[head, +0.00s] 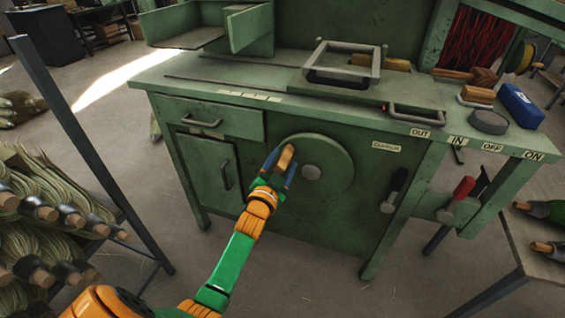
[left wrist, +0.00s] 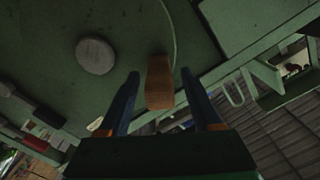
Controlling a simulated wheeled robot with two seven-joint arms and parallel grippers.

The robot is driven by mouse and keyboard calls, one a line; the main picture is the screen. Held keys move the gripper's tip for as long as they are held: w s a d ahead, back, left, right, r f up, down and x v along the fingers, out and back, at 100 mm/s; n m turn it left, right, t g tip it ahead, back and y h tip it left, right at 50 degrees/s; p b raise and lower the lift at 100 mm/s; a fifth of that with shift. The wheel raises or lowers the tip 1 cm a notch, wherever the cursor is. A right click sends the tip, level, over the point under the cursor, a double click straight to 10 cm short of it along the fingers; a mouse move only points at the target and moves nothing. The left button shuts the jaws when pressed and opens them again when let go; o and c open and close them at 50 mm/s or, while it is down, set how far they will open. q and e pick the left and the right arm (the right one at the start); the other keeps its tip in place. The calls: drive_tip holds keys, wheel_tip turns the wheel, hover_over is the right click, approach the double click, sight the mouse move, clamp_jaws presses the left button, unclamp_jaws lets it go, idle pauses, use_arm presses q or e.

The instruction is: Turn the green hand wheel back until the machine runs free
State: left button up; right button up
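The green hand wheel (head: 335,162) is a round disc on the front of the green machine, with a grey hub (head: 311,172). Its wooden handle (head: 286,157) sticks out at the wheel's left side. My left gripper (head: 276,166) is at the handle, with blue fingers. In the left wrist view, the handle (left wrist: 160,82) stands between the two spread fingers (left wrist: 162,105), with a visible gap on both sides. The hub also shows there (left wrist: 95,56), up and left of the handle. My right gripper is in neither view.
A red-handled lever (head: 464,187) and a black-handled lever (head: 398,182) sit right of the wheel. A drawer (head: 212,120) and cupboard door (head: 208,165) are on its left. A rack of bundled bristles (head: 50,215) stands at left, a small table (head: 540,258) at right.

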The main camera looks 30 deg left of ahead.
use_arm(q)
drive_tip(key=p+v, duration=0.1)
drive_tip(key=v, duration=0.6)
drive_tip(key=shift+s, duration=0.1)
